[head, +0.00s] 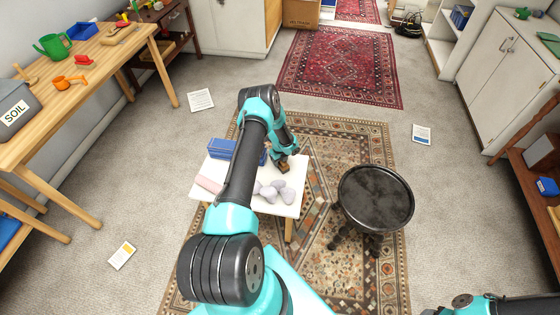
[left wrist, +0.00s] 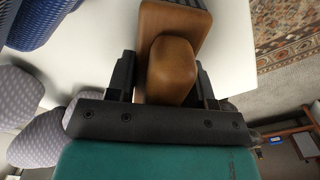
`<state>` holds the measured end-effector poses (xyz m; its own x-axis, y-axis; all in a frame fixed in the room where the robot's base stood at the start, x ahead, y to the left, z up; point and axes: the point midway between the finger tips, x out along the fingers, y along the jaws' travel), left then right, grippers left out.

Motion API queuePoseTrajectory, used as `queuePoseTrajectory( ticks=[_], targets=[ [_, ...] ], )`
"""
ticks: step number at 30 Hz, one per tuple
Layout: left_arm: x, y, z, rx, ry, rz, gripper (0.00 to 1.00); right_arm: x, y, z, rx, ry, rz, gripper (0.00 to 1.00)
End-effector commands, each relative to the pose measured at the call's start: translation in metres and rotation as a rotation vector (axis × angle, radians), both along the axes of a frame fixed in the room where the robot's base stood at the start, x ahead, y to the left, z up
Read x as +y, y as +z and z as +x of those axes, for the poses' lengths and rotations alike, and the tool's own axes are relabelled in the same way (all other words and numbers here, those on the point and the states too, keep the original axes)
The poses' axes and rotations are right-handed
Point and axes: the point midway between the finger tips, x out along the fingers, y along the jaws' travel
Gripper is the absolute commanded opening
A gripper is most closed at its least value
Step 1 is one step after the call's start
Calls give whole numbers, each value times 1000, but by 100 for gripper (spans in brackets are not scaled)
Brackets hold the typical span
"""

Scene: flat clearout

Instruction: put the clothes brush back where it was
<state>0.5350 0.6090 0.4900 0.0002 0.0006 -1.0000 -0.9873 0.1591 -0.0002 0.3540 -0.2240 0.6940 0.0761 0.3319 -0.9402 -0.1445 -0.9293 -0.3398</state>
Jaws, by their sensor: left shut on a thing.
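The clothes brush (head: 284,168) is a small brown wooden thing at the back right of a small white table (head: 293,209). In the left wrist view the brush (left wrist: 172,68) shows a smooth wooden block with a rounded part between the fingers. My left gripper (head: 282,158) points down at the brush from above. In the left wrist view the left gripper (left wrist: 165,75) is shut on it, one finger on each side. I cannot tell whether the brush touches the tabletop. My right gripper is out of view; only part of that arm shows at bottom right.
On the white table are several grey rounded bundles (head: 276,192), a blue box (head: 221,149) and a pink roll (head: 209,184). A round black stool (head: 376,198) stands to the right on the patterned rug (head: 323,262). A wooden bench (head: 80,88) stands at left.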

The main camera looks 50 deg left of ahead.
Motion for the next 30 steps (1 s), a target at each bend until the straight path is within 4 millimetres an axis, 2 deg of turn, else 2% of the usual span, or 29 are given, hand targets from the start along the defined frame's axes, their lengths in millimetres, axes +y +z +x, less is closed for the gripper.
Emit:
queuePoseTrajectory(
  ticks=[1, 2, 9, 20, 26, 30],
  targets=[
    [0, -2, 0, 0, 0, 0, 22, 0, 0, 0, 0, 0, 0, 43],
    [0, -1, 0, 0, 0, 0, 50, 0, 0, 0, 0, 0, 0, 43],
    [0, -1, 0, 0, 0, 0, 73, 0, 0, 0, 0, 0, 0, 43],
    [0, 3, 0, 0, 0, 0, 73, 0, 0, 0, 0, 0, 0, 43],
    [0, 23, 1, -1, -1, 1, 73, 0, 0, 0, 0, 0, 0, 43],
    [1, 45, 1, -2, 0, 2, 73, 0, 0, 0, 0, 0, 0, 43]
  ],
)
